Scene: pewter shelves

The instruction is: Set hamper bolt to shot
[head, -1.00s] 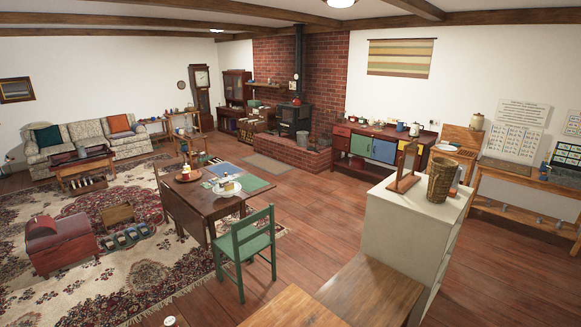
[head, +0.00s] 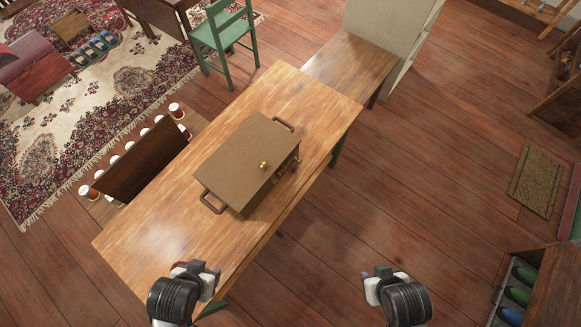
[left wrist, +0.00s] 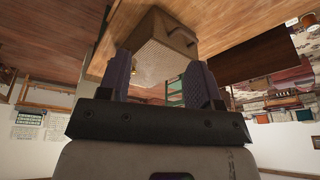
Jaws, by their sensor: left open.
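The hamper (head: 232,158) is a brown woven box with a handle at each end, lying on the wooden table. A small brass fitting (head: 264,165), perhaps the bolt, shows near its right edge; its position is too small to read. In the left wrist view the hamper (left wrist: 160,42) shows beyond the spread fingers. My left gripper (head: 196,270) is open and empty, apart from the hamper, near the table's front edge. In the left wrist view my left gripper (left wrist: 163,78) has nothing between its fingers. My right gripper (head: 385,273) is over the floor right of the table; its jaws are unclear.
The wooden table (head: 150,240) has bare room around the hamper. A dark bench or rack (head: 145,160) with several white-and-red round items stands along its left side. A green chair (head: 222,35) and a pale cabinet (head: 385,25) stand beyond. The floor (head: 400,190) right of the table is clear.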

